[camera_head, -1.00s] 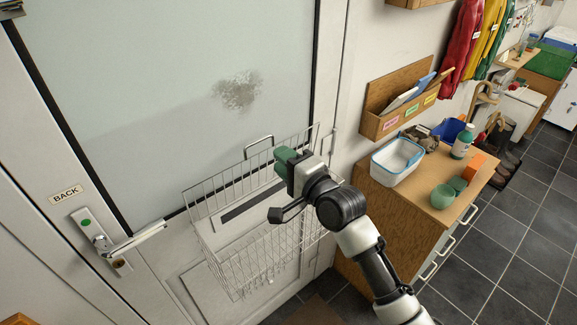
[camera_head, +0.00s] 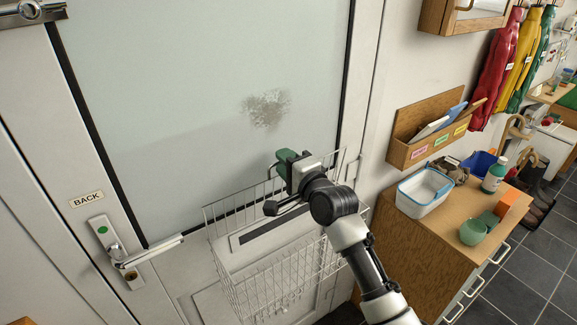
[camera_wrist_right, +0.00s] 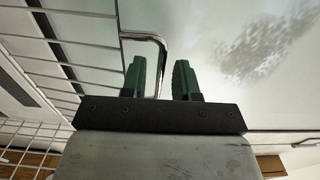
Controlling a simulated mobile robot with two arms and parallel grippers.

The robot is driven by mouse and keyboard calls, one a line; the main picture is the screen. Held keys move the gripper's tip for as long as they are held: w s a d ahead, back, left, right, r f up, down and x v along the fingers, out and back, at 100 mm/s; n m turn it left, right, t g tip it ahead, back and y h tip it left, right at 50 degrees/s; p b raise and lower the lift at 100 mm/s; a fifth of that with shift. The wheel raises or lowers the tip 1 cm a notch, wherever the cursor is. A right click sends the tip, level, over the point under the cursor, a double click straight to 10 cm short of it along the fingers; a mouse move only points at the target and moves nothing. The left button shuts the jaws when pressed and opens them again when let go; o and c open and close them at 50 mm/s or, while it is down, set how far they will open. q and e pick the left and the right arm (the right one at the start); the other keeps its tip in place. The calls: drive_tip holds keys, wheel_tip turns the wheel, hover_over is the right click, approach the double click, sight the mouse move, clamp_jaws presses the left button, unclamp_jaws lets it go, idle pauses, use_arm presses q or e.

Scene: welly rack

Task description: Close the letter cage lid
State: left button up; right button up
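The wire letter cage (camera_head: 285,280) hangs on the door around the letter slot plate. Its wire lid (camera_head: 228,208) appears raised, with a bent metal handle at its upper edge. My right gripper (camera_head: 286,158) is at this handle, its green fingers in front of the door. In the right wrist view the fingers (camera_wrist_right: 160,78) are apart, and one leg of the handle (camera_wrist_right: 159,52) appears between them, with gaps on both sides. Wire bars of the cage or lid fill the left of that view; I cannot tell which. My left gripper is not in view.
A door lever (camera_head: 150,252) is left of the cage. On the right, a wooden cabinet (camera_head: 420,250) carries a white tub (camera_head: 424,192), a bottle (camera_head: 494,175) and a green bowl (camera_head: 473,231). A wooden wall rack (camera_head: 405,155) is above it.

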clamp_jaws()
drive_tip(key=shift+s+d+f+p, duration=1.25)
drive_tip(key=shift+s+d+f, duration=0.65)
drive_tip(key=shift+s+d, duration=1.35)
drive_tip(key=s+d+f+b, duration=0.1)
drive_tip(key=s+f+b, duration=0.2)
drive_tip(key=f, duration=0.3)
drive_tip(key=s+d+f+b, duration=0.1)
drive_tip(key=s+f+b, duration=0.1)
drive_tip(key=f+b, duration=0.2)
drive_tip(key=shift+s+d+f, duration=0.2)
drive_tip(key=shift+s+f, duration=0.2)
drive_tip(key=shift+f, duration=0.7)
drive_tip(key=shift+o, duration=0.4)
unclamp_jaws()
